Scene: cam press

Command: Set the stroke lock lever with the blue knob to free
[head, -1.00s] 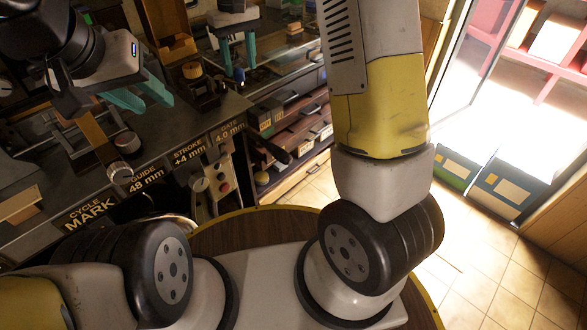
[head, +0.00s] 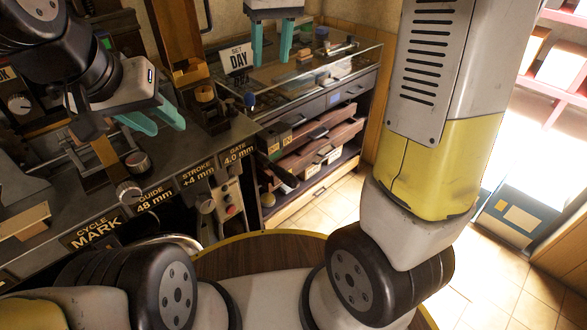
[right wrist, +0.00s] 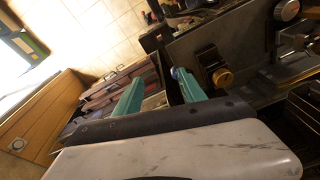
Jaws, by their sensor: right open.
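The stroke lock lever's blue knob (head: 249,101) stands at the right end of the press bench, near the brass-coloured parts. A blue tip (right wrist: 175,72), apparently the same knob, shows in the right wrist view close by a finger. My right gripper (head: 277,60) is open and empty, its teal fingers pointing down, above and right of the knob in the head view; its fingers also show in the right wrist view (right wrist: 158,82). My left gripper (head: 160,122) has its teal fingers apart, over the bench left of the knob. The lever's lower part and its markings are not readable.
The front panel carries the STROKE +4 mm plate (head: 197,175), GUIDE plate (head: 153,199) and GATE plate (head: 237,153). A SET DAY sign (head: 238,57) stands behind the knob. A glass-topped cabinet (head: 340,70) with open drawers lies to the right. Floor is clear further right.

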